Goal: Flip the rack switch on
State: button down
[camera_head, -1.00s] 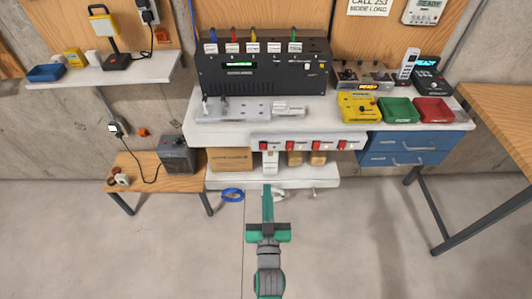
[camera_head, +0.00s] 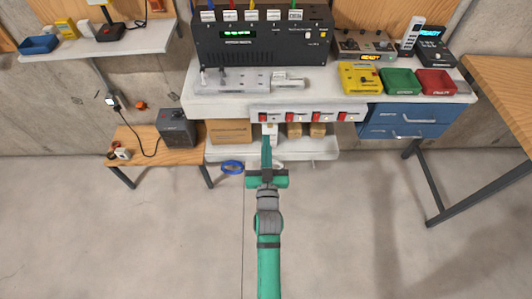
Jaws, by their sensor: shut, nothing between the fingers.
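The black rack unit (camera_head: 265,45) stands on the white bench, with a lit green display and colored plugs along its top. A small pale switch (camera_head: 308,34) is at the right of its front. A white switch strip (camera_head: 300,117) with several red switches runs along the bench's front edge. I cannot tell from the labels which one is the rack switch. My green and grey gripper (camera_head: 267,142) is shut and empty. Its fingers point toward the bench, and in the picture their tips are just below the strip's leftmost red switch (camera_head: 264,117). Contact cannot be told.
A cardboard box (camera_head: 229,131) and smaller boxes sit on the low shelf under the bench. A wooden stool (camera_head: 150,160) holds a dark box at left.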

aim_at(265, 116)
jog(key=w, duration=0.4)
jog(key=w+r, duration=0.1)
jog(key=w, duration=0.2)
jog(key=shift+w+a, duration=0.15)
jog(key=shift+w, duration=0.1)
jog(key=shift+d, duration=0.25)
